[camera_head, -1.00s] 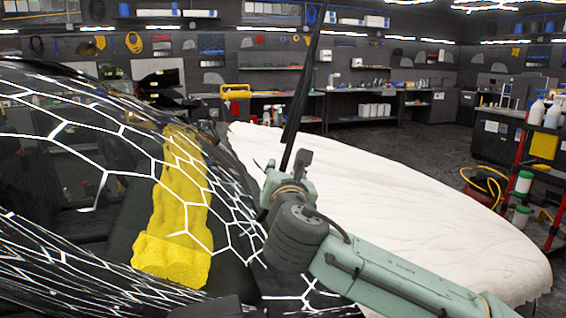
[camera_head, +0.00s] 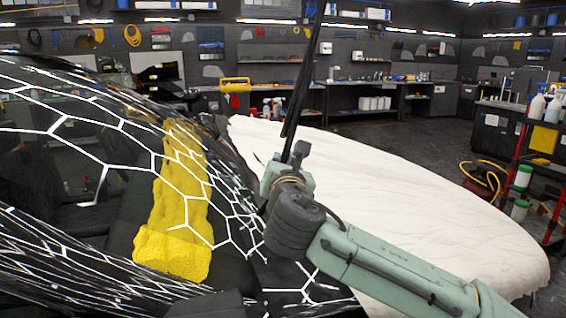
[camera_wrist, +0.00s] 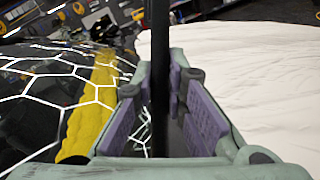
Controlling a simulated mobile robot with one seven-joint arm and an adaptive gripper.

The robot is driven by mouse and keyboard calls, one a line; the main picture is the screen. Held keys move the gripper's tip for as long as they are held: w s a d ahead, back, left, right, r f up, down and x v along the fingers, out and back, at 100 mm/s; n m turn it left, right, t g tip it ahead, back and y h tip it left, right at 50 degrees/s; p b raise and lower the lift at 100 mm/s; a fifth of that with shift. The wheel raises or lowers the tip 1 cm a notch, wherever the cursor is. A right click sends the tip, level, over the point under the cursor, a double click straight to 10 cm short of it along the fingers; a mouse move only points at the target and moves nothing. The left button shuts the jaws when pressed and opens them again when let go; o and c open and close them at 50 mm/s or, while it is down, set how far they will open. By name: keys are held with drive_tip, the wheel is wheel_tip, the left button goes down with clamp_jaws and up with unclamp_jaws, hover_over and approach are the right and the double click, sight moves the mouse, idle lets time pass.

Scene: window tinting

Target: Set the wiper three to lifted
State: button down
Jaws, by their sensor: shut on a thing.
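The wiper (camera_head: 305,75) is a thin black bar standing up steeply, clear of the glass, leaning slightly right at its top. Its top runs to the upper edge of the head view. My gripper (camera_head: 288,160) is at the wiper's visible lower end in the head view. In the wrist view the wiper (camera_wrist: 160,60) runs upright between the two purple-padded fingers of my gripper (camera_wrist: 160,85), which is shut on it. The wiper's base is hidden. Which number this wiper has cannot be told.
The dark windshield (camera_head: 60,150) reflects white hexagonal lights. A yellow cloth-like piece (camera_head: 175,225) shows there. A white sheet (camera_head: 420,200) covers the surface at right. A red cart (camera_head: 550,170) with bottles stands far right. Benches line the back wall.

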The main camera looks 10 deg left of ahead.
idle(0.7)
drive_tip(key=b, duration=0.1)
drive_tip(key=s+b, duration=0.1)
drive_tip(key=b, duration=0.1)
drive_tip(key=shift+d+f+m+t, duration=0.25)
drive_tip(key=shift+f+m+t, duration=0.05)
drive_tip(key=shift+t, duration=0.1)
drive_tip(key=shift+s+d+r+t+h+b, duration=0.2)
drive_tip(key=shift+r+t+h+b, duration=0.1)
drive_tip(key=shift+h+b, duration=0.25)
drive_tip(key=c, duration=1.6)
unclamp_jaws()
drive_tip(key=v, duration=0.7)
drive_tip(key=shift+s, duration=0.25)
